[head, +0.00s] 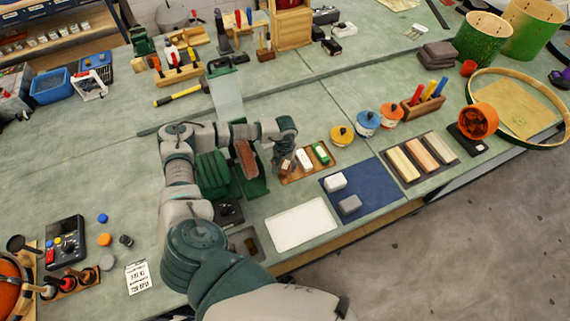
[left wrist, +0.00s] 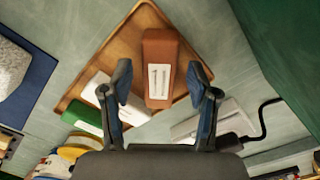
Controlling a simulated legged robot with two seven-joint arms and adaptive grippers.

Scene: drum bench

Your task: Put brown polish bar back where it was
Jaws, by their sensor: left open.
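The brown polish bar (left wrist: 158,52) with a white label shows in the left wrist view over the wooden tray (left wrist: 128,38). It also shows in the head view (head: 286,167) at the left end of the tray (head: 292,180). A white bar (head: 304,159) and a green bar (head: 321,153) sit beside it on the tray. My left gripper (left wrist: 159,84) is open, with its fingers on either side of the brown bar's near end and visible gaps to it. In the head view my left gripper (head: 284,154) is just above the tray, its fingertips hard to make out. My right gripper is not in view.
A green machine (head: 213,174) with a brown block (head: 246,159) stands left of the tray. A blue mat (head: 371,185) with white and grey blocks lies to the right, and a white tray (head: 301,224) in front. Several round tins (head: 342,135) stand behind.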

